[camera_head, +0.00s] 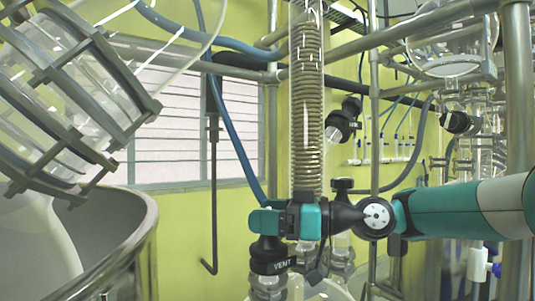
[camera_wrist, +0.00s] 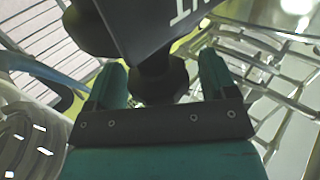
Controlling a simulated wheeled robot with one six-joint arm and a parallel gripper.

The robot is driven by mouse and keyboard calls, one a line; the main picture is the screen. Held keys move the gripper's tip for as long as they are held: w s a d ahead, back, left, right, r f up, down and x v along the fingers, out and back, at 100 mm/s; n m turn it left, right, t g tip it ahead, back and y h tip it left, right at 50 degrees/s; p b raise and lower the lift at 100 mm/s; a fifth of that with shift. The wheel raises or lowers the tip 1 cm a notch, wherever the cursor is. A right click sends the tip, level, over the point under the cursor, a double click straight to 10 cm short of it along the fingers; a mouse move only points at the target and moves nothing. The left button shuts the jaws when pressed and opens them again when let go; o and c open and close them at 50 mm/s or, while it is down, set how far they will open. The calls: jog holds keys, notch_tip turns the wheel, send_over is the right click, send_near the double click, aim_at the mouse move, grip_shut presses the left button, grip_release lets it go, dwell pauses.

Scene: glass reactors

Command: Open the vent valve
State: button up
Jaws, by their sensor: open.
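The vent valve (camera_head: 280,266) is a black fitting with a white "VENT" label, low in the middle of the head view. My gripper (camera_head: 268,222), teal and black, is just above it, reaching in from the right. In the wrist view my gripper (camera_wrist: 160,78) is open, with one teal finger on each side of a black knobbed stem (camera_wrist: 158,82). A gap shows at the fingers, so contact cannot be told. A dark plate of the valve (camera_wrist: 165,22), with part of its lettering, covers the upper middle. My gripper hides the valve's top in the head view.
A coiled glass condenser (camera_head: 306,110) rises right behind my gripper. Steel frame pipes (camera_head: 518,100) and hoses surround the area. A tilted glass vessel in a metal cage (camera_head: 75,90) is at upper left, above a large steel pot (camera_head: 140,245).

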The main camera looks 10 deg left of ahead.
notch_tip(320, 180, up, 20)
jog(key=p, duration=0.4)
